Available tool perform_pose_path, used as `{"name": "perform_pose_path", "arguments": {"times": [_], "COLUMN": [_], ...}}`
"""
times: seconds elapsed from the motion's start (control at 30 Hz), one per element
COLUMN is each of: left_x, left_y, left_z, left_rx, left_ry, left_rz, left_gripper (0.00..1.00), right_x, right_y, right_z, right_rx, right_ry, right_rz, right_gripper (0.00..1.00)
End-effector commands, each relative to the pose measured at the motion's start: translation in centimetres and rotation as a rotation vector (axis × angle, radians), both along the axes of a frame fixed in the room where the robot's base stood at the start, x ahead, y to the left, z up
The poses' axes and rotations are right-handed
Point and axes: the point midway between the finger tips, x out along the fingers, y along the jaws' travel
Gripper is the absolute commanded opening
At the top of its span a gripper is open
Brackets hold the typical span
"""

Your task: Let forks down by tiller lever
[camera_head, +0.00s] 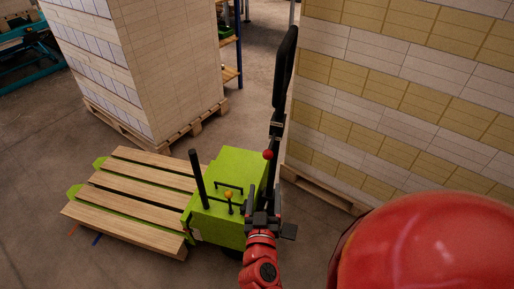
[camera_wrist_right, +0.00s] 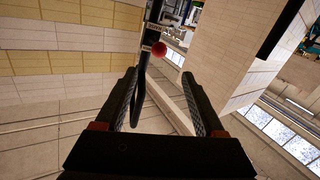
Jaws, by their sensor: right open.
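A green pallet truck (camera_head: 232,170) stands left of centre in the head view. Its black tiller (camera_head: 285,68) rises upward. A red ball knob (camera_head: 267,154) sits on a lever low on the tiller; it also shows in the right wrist view (camera_wrist_right: 158,49), beyond the fingertips. The forks are mostly hidden under a wooden pallet (camera_head: 140,195); green fork tips (camera_head: 75,190) show at its far left end. My right gripper (camera_head: 262,212) is just below the red knob in the picture, open and empty, apart from it. My left gripper is not in view.
A tall stack of white reams (camera_head: 150,60) on a pallet stands behind the truck. A white and yellow ream stack (camera_head: 400,85) on another pallet (camera_head: 320,190) is close on the right. A yellow knob (camera_head: 229,195) and black post (camera_head: 198,178) stand on the truck. The left floor is clear.

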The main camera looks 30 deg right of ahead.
Motion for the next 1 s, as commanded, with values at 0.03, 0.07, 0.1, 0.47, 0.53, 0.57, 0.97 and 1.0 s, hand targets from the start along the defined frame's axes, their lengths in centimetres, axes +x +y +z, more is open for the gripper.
{"name": "perform_pose_path", "arguments": {"times": [0.03, 0.07, 0.1, 0.47, 0.53, 0.57, 0.97, 1.0], "left_x": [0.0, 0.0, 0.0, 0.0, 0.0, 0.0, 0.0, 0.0], "left_y": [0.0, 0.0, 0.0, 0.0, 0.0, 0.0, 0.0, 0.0], "left_z": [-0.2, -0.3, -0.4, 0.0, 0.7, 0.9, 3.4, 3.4], "left_rx": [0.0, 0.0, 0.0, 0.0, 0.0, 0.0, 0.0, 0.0], "left_ry": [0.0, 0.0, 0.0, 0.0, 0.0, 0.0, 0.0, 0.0], "left_rz": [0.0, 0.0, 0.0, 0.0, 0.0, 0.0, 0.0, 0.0], "left_gripper": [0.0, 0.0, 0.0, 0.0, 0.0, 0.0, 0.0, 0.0], "right_x": [0.0, 0.1, 0.3, 4.3, 5.5, 6.0, 12.6, 12.9], "right_y": [-0.3, -0.5, -0.6, -3.6, -4.4, -4.8, -9.5, -9.7], "right_z": [0.0, 0.0, -0.1, 0.5, 0.6, 0.6, 0.4, 0.2], "right_rx": [0.003, 0.005, 0.005, 0.001, -0.002, -0.002, -0.001, -0.001], "right_ry": [-0.002, -0.002, -0.001, -0.005, -0.002, -0.001, -0.003, -0.001], "right_rz": [-0.01, -0.012, -0.013, -0.013, -0.01, -0.012, -0.005, -0.005], "right_gripper": [0.71, 0.71, 0.71, 0.71, 0.71, 0.71, 0.71, 0.71]}}
